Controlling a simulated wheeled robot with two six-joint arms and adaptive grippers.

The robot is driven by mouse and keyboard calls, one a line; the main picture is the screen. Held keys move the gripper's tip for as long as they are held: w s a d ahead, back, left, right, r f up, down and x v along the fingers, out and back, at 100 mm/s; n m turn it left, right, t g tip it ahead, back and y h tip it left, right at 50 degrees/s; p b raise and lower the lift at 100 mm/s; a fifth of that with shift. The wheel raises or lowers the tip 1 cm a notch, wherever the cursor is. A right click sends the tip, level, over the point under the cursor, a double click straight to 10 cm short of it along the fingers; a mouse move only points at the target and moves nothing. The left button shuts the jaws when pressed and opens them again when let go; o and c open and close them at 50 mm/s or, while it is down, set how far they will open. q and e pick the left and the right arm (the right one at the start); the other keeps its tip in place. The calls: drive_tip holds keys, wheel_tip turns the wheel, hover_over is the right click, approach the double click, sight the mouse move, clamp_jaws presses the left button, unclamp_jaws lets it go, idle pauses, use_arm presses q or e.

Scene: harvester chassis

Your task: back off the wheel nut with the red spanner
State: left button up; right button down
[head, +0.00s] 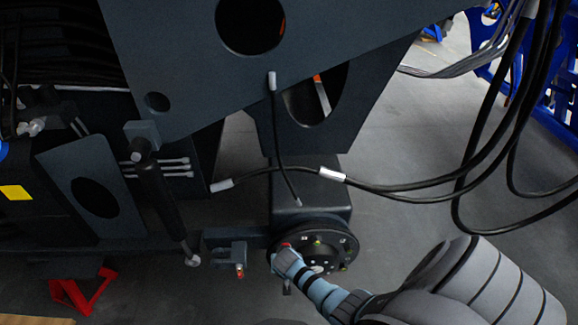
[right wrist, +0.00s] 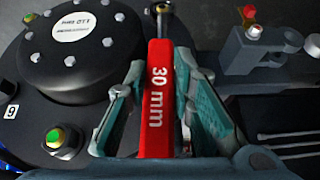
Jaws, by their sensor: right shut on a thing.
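My right gripper (head: 284,262) is at the left side of the black wheel hub (head: 330,228). In the right wrist view its teal fingers (right wrist: 158,85) are shut on the red spanner (right wrist: 156,110), marked "30 mm". The spanner points away from the gripper to a yellowish-tipped wheel nut (right wrist: 159,8) at the top edge. Whether its jaw is fully seated around that nut cannot be told. In the head view only a bit of red (head: 286,245) shows beside the gripper. Other studs with green-yellow tips (right wrist: 55,138) stand on the hub rim. My left gripper is not in view.
A grey bracket with a red-tipped fitting (right wrist: 249,14) stands right of the spanner. Black hoses (head: 400,187) hang above and right of the hub. A dark chassis plate (head: 190,70) overhangs the left. Grey floor (head: 395,130) is open at right.

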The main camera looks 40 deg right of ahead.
drive_tip(key=shift+w+a+h, duration=0.3)
drive_tip(key=shift+w+a, duration=0.05)
drive_tip(key=shift+a, duration=0.2)
drive_tip(key=w+a+b, duration=0.1)
drive_tip(key=b, duration=0.1)
drive_tip(key=w+a+g+h+b, duration=0.1)
drive_tip(key=b, duration=0.1)
drive_tip(key=shift+a+f+n+g+h, duration=0.15)
drive_tip(key=shift+a+n+g+h, duration=0.15)
drive_tip(key=shift+n, duration=0.1)
